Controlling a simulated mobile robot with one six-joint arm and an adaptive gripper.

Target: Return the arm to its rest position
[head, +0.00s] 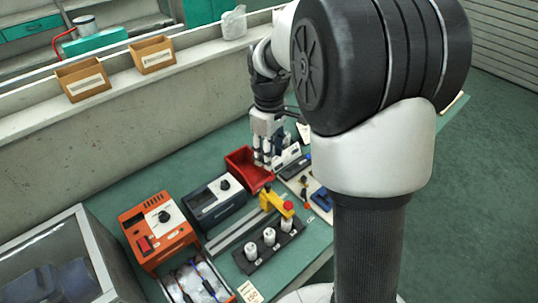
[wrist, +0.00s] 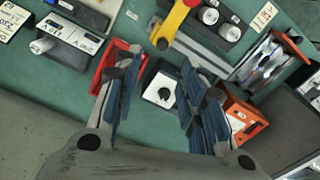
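My arm rises at the right of the head view, its large black and white links in front of the bench. My gripper (head: 262,160) hangs fingers down over the bench near the red bin (head: 246,170). In the wrist view my gripper (wrist: 160,65) has its two blue-padded fingers spread wide. Nothing is held between them. The dark box with a white face and knob (wrist: 160,92) shows below, in the gap. The left finger overlaps the red bin in that view. Whether the fingertips touch anything is unclear.
On the green bench are an orange box (head: 157,231), a dark grey box (head: 214,201), a yellow clamp (head: 276,203) and a black rack with white cylinders (head: 269,246). A ledge behind carries cardboard bins (head: 83,80). A clear-sided case (head: 62,262) stands front left.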

